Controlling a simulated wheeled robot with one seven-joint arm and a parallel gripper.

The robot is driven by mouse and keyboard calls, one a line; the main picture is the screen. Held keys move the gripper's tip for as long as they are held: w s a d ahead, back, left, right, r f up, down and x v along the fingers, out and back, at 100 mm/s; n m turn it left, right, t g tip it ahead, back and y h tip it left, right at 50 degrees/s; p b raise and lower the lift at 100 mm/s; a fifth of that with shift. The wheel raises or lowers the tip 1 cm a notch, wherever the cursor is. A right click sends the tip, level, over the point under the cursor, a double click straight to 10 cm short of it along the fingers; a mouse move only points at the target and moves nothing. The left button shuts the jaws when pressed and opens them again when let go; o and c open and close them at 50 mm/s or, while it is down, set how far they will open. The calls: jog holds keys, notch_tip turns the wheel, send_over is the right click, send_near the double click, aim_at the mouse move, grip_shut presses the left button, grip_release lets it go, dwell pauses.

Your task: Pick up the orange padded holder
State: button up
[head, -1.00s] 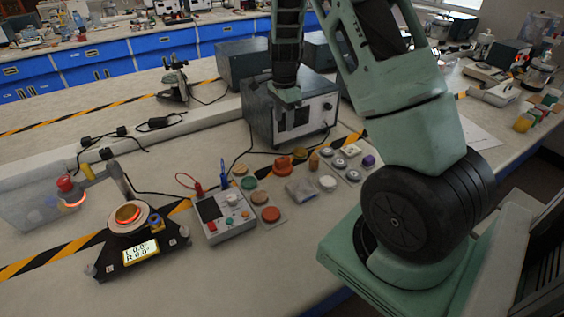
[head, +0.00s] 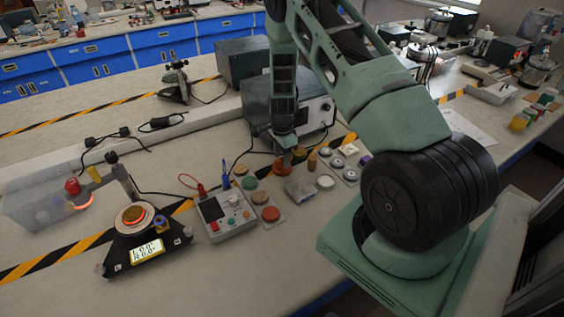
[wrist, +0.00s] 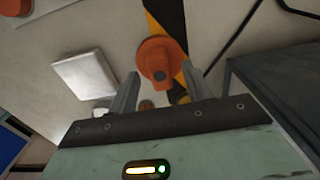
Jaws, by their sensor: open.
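The orange padded holder (wrist: 160,60) lies on the bench across a black-and-yellow stripe in the wrist view, with a rounded body and a darker round spot. In the head view the orange holder (head: 281,168) is partly hidden behind my gripper (head: 285,148), which hangs directly above it. In the wrist view my gripper (wrist: 160,82) is open, its two fingers apart to the left and right of the holder's near side. Nothing is held between them. I cannot tell whether the fingers touch the holder.
A grey instrument box (head: 310,112) stands close behind my gripper; its dark side fills the right of the wrist view. A pale flat packet (head: 299,190), a control box (head: 224,215) and several coloured round pieces crowd the bench nearby. A black-based device (head: 140,250) stands at the left.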

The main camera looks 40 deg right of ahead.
aim_at(281, 159)
jog(key=shift+f, duration=0.85)
grip_shut()
jog(key=shift+r, duration=0.1)
notch_tip(281, 159, up, 10)
jog(key=shift+f+b, duration=0.1)
jog(key=shift+b, duration=1.15)
jog(key=c, duration=0.7)
grip_release()
jog(key=c, duration=0.4)
jog(key=shift+o, duration=0.2)
jog(key=shift+a, duration=0.15)
